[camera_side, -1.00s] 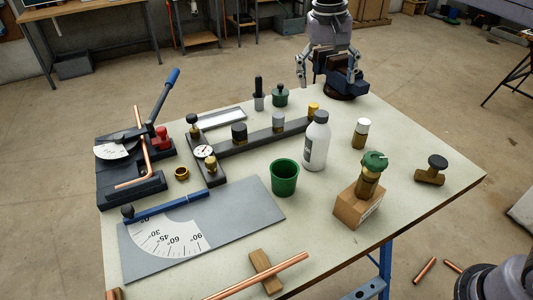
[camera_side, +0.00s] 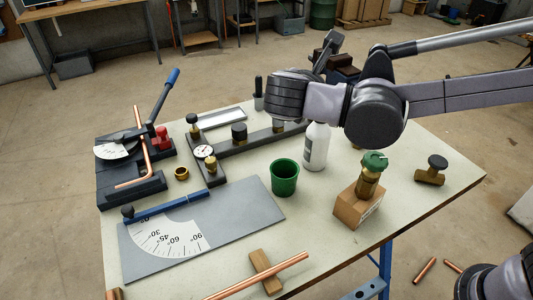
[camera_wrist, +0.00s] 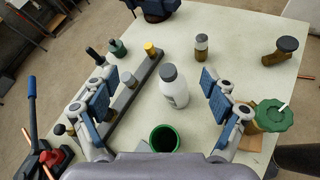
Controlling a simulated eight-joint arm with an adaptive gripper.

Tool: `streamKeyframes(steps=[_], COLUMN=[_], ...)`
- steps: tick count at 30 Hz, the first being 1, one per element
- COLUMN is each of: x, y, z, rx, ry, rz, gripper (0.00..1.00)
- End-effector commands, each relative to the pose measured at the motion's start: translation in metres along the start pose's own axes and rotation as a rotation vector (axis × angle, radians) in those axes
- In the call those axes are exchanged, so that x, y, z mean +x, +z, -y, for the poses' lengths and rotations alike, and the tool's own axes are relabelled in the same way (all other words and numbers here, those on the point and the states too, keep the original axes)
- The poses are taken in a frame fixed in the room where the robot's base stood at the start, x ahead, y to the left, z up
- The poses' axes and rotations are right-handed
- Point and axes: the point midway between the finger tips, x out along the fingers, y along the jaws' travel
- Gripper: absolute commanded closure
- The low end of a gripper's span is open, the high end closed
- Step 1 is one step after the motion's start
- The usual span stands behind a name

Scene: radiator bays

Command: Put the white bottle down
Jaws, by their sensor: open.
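The white bottle (camera_side: 316,148) with a grey label stands upright on the pale table top. In the side view my arm covers its cap and upper part. In the wrist view the bottle (camera_wrist: 173,87) shows whole, between and beyond my open fingers, touching neither. My gripper (camera_wrist: 160,95) is open and empty. In the side view my arm's end hangs over the back of the table, and the fingers are hard to make out there.
A green cup (camera_side: 285,177) stands just left of the bottle. A brass valve with a green knob (camera_side: 373,173) sits on a wooden block (camera_side: 358,207) to its right. A dark bar (camera_side: 255,137) with fittings runs behind. Open table lies between bottle and block.

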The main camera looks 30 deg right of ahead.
Motion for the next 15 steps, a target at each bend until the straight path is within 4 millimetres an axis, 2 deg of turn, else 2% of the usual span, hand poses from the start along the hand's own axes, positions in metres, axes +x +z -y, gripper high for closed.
streamKeyframes(steps=[6,15], x=[-0.027,0.008], y=[0.004,-0.060], z=[0.003,0.023], rx=[-0.341,-0.348], ry=[0.106,0.101], rz=[0.147,0.149], gripper=[0.15,0.15])
